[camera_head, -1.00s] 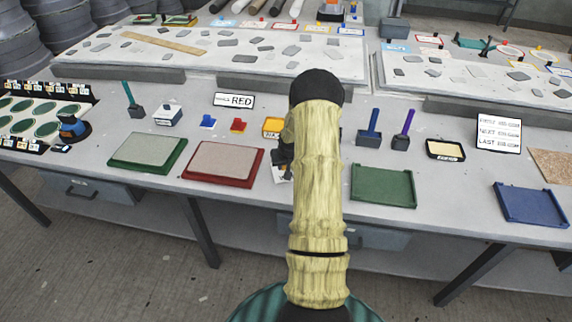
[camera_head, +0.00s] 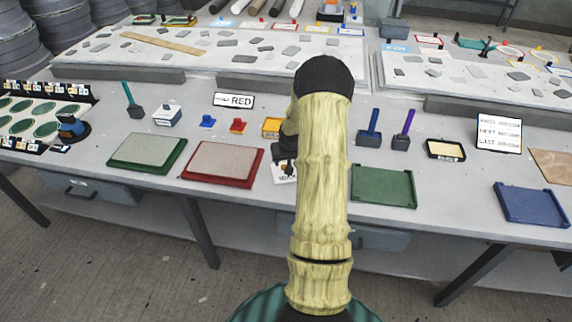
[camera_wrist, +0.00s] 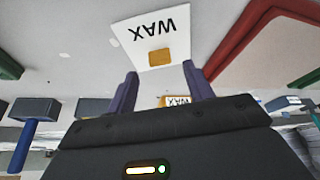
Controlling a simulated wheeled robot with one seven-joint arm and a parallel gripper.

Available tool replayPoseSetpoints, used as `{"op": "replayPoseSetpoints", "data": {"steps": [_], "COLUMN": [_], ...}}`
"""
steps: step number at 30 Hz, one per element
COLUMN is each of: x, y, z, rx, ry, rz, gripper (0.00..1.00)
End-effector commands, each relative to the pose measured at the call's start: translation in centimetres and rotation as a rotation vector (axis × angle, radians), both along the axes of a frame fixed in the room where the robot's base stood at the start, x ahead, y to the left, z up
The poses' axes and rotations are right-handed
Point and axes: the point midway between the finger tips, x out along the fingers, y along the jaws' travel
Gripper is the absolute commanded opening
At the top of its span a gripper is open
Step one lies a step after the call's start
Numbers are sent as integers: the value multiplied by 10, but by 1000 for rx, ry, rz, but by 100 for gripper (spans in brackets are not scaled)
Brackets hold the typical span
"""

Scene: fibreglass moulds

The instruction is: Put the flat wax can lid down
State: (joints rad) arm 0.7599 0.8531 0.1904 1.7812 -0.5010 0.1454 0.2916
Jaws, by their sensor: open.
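A small flat gold square (camera_wrist: 159,57), which looks like the wax can lid, lies on a white card marked WAX (camera_wrist: 148,30) in the wrist view. My gripper (camera_wrist: 159,72) is open. Its two purple fingers stand apart, one on each side below the square in the picture, with nothing visibly held between them. In the head view the white card (camera_head: 282,176) shows at the bench front, partly covered by my gripper, and the lid cannot be made out. A yellow wax can (camera_head: 272,127) stands behind the card and also shows between my fingers in the wrist view (camera_wrist: 174,101).
A red-framed tray (camera_head: 222,163) lies left of the card, with a green-framed tray (camera_head: 147,152) beyond. An empty green tray (camera_head: 383,187) lies right of my arm, a blue tray (camera_head: 530,203) farther right. Blue and purple-handled tools (camera_head: 369,130) stand behind. A RED sign (camera_head: 233,101) stands at the back.

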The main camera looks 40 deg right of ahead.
Motion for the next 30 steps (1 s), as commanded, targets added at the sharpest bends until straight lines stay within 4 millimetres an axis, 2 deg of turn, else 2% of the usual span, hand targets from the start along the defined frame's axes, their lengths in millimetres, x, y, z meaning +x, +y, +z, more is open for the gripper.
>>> {"op": "replayPoseSetpoints", "data": {"steps": [9,13,30], "x": [-19,-25,-26], "y": [9,12,13], "z": [52,65,70], "rx": [-2,0,0], "ry": [-2,0,1], "rz": [-1,-1,0], "gripper": [52,52,52]}}
